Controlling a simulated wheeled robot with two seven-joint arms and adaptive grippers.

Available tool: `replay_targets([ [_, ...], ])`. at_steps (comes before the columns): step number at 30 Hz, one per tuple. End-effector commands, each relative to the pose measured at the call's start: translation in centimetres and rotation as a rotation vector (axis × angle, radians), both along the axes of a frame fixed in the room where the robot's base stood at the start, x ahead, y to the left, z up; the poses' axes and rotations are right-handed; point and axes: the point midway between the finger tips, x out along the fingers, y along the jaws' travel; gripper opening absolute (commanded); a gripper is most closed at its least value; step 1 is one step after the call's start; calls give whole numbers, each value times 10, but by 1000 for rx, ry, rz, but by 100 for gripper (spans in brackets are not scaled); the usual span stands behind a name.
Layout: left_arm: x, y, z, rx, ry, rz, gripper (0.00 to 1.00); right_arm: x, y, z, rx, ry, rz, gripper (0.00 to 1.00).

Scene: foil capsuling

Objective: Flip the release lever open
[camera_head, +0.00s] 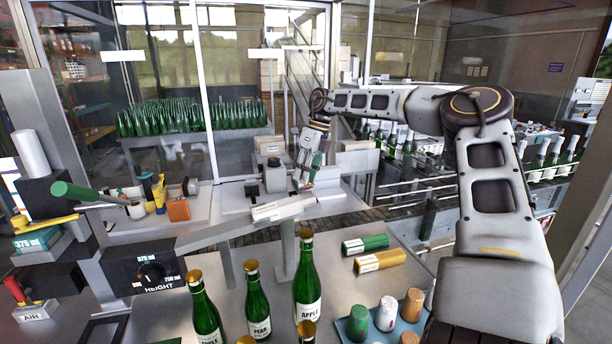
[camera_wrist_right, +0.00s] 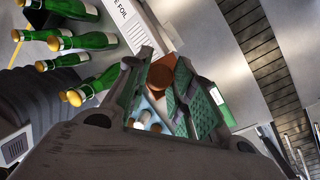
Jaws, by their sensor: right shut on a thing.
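My right gripper (camera_head: 305,172) is over the far worktable, beside a grey block with a dark knob (camera_head: 275,178). In the right wrist view its green-padded fingers (camera_wrist_right: 165,90) are shut on a copper-brown capsule-like piece (camera_wrist_right: 166,72). No part is marked as the release lever. Candidates at the left are a long green-handled lever (camera_head: 75,192), a yellow lever (camera_head: 45,224) and a red-handled lever (camera_head: 14,287) over an AIR label. I cannot tell which one it is. The right gripper is far from all three. My left gripper is not in view.
Bottles (camera_head: 307,280) stand on the near table, beside a blue tray (camera_head: 348,337) of coloured capsules and two lying boxes, green (camera_head: 365,244) and yellow (camera_head: 380,261). A HEIGHT dial (camera_head: 152,275) is at left. A white box (camera_head: 283,207) lies below the gripper.

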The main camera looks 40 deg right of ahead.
Motion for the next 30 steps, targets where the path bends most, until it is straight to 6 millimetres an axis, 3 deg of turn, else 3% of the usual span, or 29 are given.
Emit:
replay_targets([
  [30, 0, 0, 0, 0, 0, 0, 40, 15, -9, 3, 120, 217, -48, 1],
])
